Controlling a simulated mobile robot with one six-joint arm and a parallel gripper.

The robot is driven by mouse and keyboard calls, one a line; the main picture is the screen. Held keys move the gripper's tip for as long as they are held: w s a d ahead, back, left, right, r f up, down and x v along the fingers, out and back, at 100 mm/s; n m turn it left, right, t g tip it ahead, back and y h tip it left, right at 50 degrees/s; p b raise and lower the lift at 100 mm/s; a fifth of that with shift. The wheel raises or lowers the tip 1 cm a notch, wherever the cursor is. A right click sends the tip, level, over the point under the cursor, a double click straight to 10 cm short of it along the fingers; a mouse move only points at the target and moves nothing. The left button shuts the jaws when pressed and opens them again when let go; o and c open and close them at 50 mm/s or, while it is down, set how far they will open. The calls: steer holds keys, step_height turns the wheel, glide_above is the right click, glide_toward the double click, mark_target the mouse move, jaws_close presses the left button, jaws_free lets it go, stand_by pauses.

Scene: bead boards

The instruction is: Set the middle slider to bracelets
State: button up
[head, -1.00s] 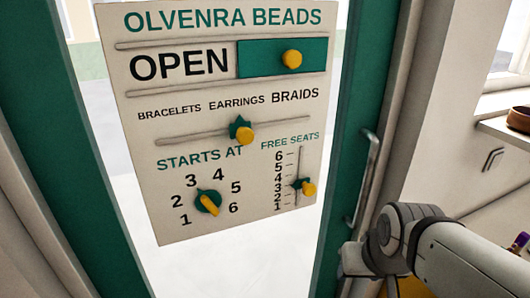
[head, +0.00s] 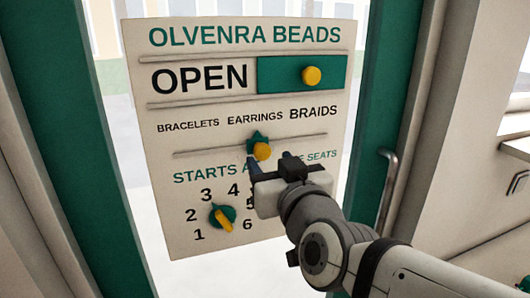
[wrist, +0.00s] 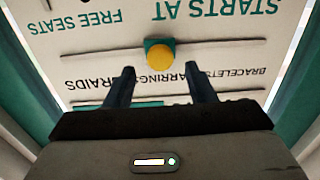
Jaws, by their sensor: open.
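The middle slider's yellow knob (head: 262,151) with its green pointer (head: 256,137) sits mid-track, below the word EARRINGS. The word BRACELETS (head: 188,126) is at the left end of the row, BRAIDS (head: 313,112) at the right. My gripper (head: 272,166) is open and empty, in front of the board just below the knob. The wrist view, where the board appears upside down, shows the knob (wrist: 160,54) centred between and just beyond the fingertips (wrist: 158,68). Whether a finger touches it I cannot tell.
The board (head: 165,230) hangs on a glass door with a green frame. Above is the OPEN sign's slide with a yellow knob (head: 312,75). Below left is the STARTS AT dial (head: 222,217). My arm hides most of the FREE SEATS scale. A door handle (head: 386,190) is at right.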

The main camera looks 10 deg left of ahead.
mark_target(264, 154)
steer(key=x, duration=0.5)
steer(key=shift+w+a, duration=0.15)
steer(key=shift+w, duration=0.25)
steer(key=shift+c, duration=0.4)
jaws_close()
